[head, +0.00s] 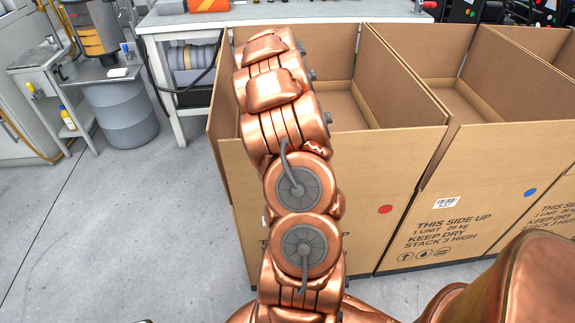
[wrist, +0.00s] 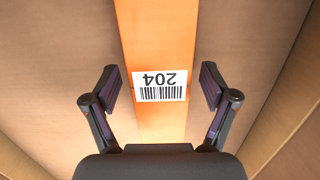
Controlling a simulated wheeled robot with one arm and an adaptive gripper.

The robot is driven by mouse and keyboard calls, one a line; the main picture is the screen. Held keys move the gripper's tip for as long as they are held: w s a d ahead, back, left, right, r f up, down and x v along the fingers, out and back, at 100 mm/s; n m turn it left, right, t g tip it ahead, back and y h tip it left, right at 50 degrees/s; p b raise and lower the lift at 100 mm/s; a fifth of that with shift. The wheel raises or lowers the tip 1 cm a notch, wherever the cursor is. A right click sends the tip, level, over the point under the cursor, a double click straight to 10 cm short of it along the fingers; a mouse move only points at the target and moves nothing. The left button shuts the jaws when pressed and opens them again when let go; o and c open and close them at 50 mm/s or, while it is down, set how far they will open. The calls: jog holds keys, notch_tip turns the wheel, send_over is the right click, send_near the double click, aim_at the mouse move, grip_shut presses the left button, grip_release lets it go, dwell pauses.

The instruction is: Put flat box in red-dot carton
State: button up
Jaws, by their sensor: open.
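The red-dot carton (head: 360,175) stands open at the centre of the head view, with the red dot (head: 385,209) on its front. My arm rises in front of it and hides part of its inside; my gripper is hidden there. In the wrist view my gripper (wrist: 160,78) is open, one finger on each side. An orange flat box (wrist: 155,40) with a white barcode label "204" (wrist: 160,85) shows between and beyond the fingers, neither of which visibly touches it. Brown cardboard surfaces surround it in the wrist view.
A blue-dot carton (head: 500,170) adjoins on the right, also open. A grey workbench (head: 290,12) with an orange item on it stands behind the cartons. A grey drum (head: 122,112) and a small sink stand (head: 45,60) are at left. The floor at left front is clear.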

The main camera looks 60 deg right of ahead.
notch_tip(320, 180, up, 12)
jog(key=d+p, duration=0.1)
jog(key=shift+w, duration=0.45)
dwell(0.4)
